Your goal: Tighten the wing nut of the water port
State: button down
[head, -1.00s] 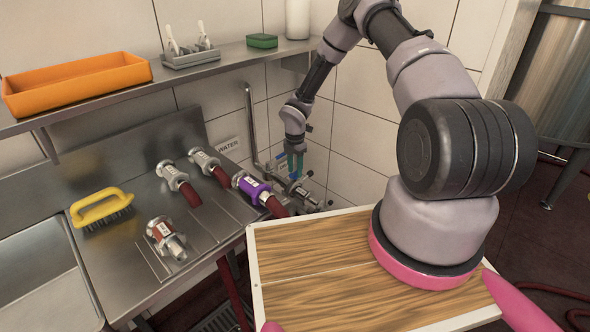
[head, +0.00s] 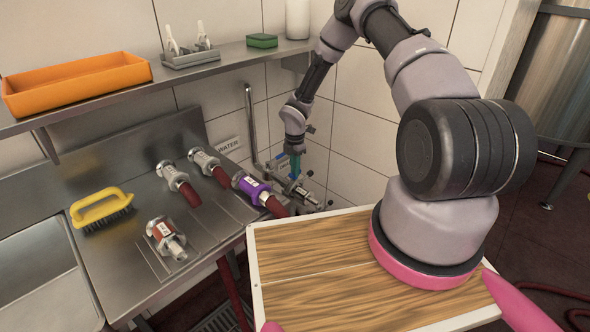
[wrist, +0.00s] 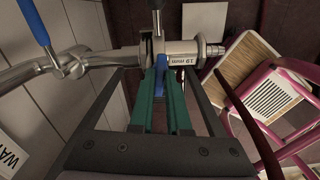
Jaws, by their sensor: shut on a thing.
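The water port is the silver pipe end (wrist: 182,62) with a white "19 mm" label in the wrist view. In the head view the port (head: 302,191) sits low at the wall, below the WATER sign (head: 228,146). A blue wing nut (wrist: 159,88) hangs at the clamp around the port. My gripper (wrist: 161,78) has green fingers on both sides of the wing nut and is shut on it. In the head view my gripper (head: 297,163) points down at the port, and the wing nut is too small and covered to make out.
A blue valve lever (wrist: 33,20) is on the pipe beside the port. A purple-banded hose coupling (head: 251,187) lies near the counter's right edge. Other couplings (head: 166,238) and a yellow brush (head: 100,210) rest on the steel counter. A wooden-topped surface (head: 320,275) lies in front.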

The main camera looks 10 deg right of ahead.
jog(key=m, duration=0.4)
jog(key=shift+a, duration=0.1)
jog(key=m, duration=0.8)
jog(key=shift+m, duration=0.3)
jog(key=m, duration=0.3)
jog(key=shift+m, duration=0.4)
jog(key=m, duration=1.1)
jog(key=shift+m, duration=2)
